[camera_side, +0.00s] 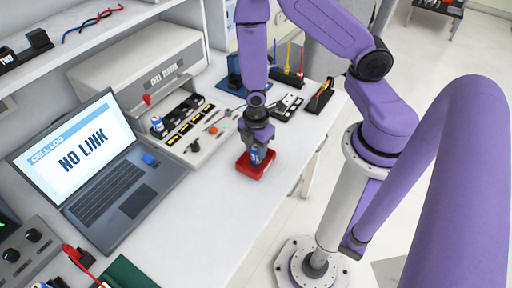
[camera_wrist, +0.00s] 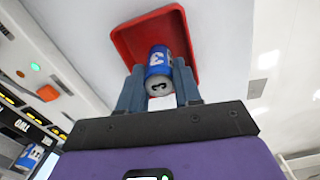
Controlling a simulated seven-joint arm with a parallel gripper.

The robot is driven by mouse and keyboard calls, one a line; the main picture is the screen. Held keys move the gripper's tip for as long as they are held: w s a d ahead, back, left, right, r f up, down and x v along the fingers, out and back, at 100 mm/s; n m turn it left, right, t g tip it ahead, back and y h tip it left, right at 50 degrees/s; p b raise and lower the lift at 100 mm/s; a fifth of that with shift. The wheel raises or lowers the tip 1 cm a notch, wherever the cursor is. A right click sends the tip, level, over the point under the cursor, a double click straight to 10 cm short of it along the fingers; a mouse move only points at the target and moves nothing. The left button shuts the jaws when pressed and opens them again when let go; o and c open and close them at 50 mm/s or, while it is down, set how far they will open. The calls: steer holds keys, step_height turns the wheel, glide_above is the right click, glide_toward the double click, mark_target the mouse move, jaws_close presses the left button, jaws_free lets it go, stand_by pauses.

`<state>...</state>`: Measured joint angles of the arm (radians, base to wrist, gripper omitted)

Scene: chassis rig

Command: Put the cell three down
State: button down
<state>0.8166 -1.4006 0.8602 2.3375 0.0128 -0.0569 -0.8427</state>
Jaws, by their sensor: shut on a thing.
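Cell three (camera_wrist: 159,62) is a blue and silver can with a "3" on its side and its end. My gripper (camera_wrist: 158,78) is shut on it, one finger on each side. A shallow red tray (camera_wrist: 130,40) lies beyond the cell in the wrist view. In the side view, my gripper (camera_side: 259,148) points down over the red tray (camera_side: 246,168) on the white bench. The cell (camera_side: 257,157) shows low over the tray, partly hidden by the fingers. I cannot tell whether it touches the tray floor.
An open laptop (camera_side: 110,185) reads "NO LINK". Small tool holders (camera_side: 287,106) stand behind my gripper. The bench in front of the red tray is clear.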

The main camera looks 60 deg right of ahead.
steer(key=c, duration=0.8)
jaws_free()
steer(key=shift+f, duration=0.1)
step_height(320, 180, up, 12)
steer(key=s+r+m, duration=0.1)
steer(key=s+r, duration=0.3)
steer(key=s+a+r+m, duration=0.1)
steer(key=s+r, duration=0.3)
steer(key=s, duration=0.1)
steer(key=s+r+m, duration=0.1)
steer(key=s+r, duration=0.3)
steer(key=r, duration=0.1)
steer(key=shift+s+a+r+m, duration=0.1)
steer(key=shift+s+a+m, duration=0.05)
steer(key=shift+s+m, duration=0.2)
